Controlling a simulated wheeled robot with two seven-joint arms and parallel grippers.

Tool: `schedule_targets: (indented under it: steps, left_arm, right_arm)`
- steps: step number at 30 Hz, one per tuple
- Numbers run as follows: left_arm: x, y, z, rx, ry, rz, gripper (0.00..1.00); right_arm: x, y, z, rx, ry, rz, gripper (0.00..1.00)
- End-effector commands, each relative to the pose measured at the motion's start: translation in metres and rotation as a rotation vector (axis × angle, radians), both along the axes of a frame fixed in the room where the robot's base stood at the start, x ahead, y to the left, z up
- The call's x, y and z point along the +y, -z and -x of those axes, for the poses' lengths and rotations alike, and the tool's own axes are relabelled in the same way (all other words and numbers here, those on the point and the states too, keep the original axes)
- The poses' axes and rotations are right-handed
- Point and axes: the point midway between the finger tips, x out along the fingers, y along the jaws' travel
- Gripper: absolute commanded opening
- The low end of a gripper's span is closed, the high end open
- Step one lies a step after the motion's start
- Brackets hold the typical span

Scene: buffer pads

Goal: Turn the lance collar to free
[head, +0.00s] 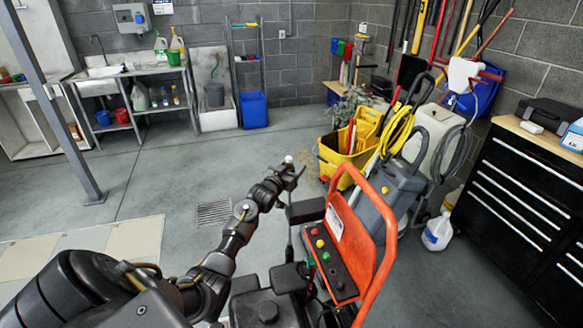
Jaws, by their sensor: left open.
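My left arm reaches in from the lower left, and its dark gripper (297,170) is open over the grey floor. It stands left of a dark machine with an orange handle frame (378,240) and a panel of coloured buttons (327,255). I see nothing between the fingers. I cannot make out a lance collar in this view. A grey upright machine (388,190) with a coiled yellow hose (397,130) stands behind the orange frame, partly hidden by it. My right gripper is not in view.
A yellow mop bucket (335,160) stands beyond the gripper. A black drawer cabinet (520,210) is at the right, with a white jug (437,232) on the floor beside it. A sink bench (130,75) lines the far left wall. The middle-left floor is clear around a drain grate (214,213).

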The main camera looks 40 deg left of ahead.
Motion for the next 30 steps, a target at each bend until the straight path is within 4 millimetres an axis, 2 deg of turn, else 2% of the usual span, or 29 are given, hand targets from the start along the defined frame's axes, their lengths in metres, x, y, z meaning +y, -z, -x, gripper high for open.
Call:
schedule_targets:
  steps: [5, 15, 23, 30]
  left_arm:
    - [0.0001, 0.0001, 0.0000, 0.000, 0.000, 0.000, 0.59]
    - [0.0001, 0.0001, 0.0002, 0.000, 0.000, 0.000, 0.16]
    - [-0.0003, 0.0000, 0.0003, 0.000, -0.022, 0.000, 0.15]
    - [0.0002, 0.0001, 0.0002, -0.001, -0.139, 0.004, 0.15]
  right_arm:
    - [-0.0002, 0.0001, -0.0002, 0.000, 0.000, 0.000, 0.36]
    - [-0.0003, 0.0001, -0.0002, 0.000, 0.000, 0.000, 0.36]
    - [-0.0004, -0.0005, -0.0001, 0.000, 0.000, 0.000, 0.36]
    - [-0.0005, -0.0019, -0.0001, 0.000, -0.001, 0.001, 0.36]
